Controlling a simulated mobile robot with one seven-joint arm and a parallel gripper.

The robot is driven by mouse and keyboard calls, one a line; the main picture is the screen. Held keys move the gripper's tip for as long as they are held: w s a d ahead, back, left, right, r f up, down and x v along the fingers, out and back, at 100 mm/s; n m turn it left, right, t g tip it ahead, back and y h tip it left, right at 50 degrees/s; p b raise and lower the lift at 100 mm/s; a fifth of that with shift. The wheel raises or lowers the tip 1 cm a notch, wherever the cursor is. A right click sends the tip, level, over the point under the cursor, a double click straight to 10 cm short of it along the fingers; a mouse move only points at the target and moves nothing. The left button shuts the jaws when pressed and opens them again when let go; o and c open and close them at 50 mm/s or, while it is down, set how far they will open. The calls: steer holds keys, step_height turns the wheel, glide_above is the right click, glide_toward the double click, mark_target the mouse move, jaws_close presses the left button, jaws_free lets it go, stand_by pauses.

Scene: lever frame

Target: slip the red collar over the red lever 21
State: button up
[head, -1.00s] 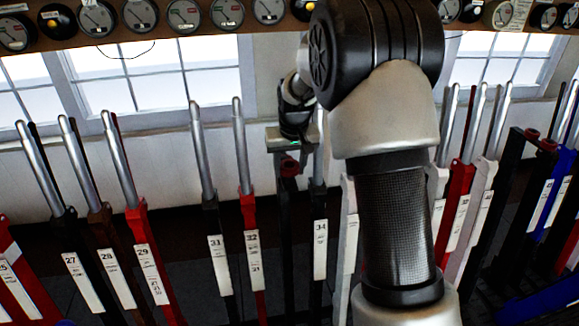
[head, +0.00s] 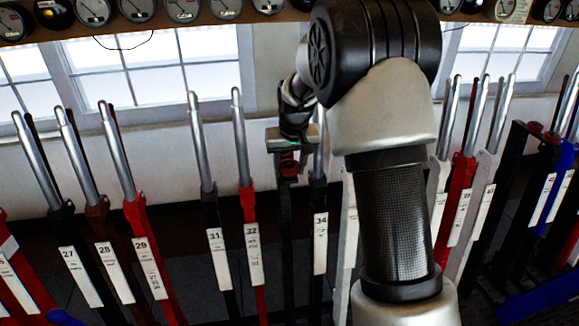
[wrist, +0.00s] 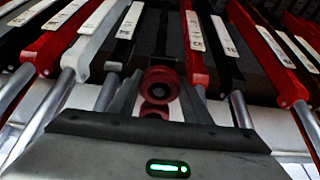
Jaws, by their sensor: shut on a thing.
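My gripper (head: 290,148) is at the middle of the head view, in front of the lever row and between levers 32 and 34. In the wrist view my gripper (wrist: 160,92) has its two dark fingers on either side of a round red collar (wrist: 160,84) with a dark centre, and is shut on it. A second red round part shows just below it; I cannot tell whether it belongs to the collar. In the head view the red collar (head: 289,166) shows just under the fingers. I cannot read the number 21 on any lever.
Red lever 29 (head: 137,215), red lever 32 (head: 248,205), black lever 31 (head: 211,210) and black lever 34 (head: 319,215) stand close around my gripper. More levers stand at the right, including a red one (head: 462,190). Gauges line the shelf above the windows.

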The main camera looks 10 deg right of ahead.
steer(key=shift+f, duration=0.1)
steer(key=o, duration=1.2)
steer(key=shift+o, duration=0.5)
steer(key=p+v, duration=0.4)
steer(key=v, duration=0.5)
steer(key=shift+p, duration=0.3)
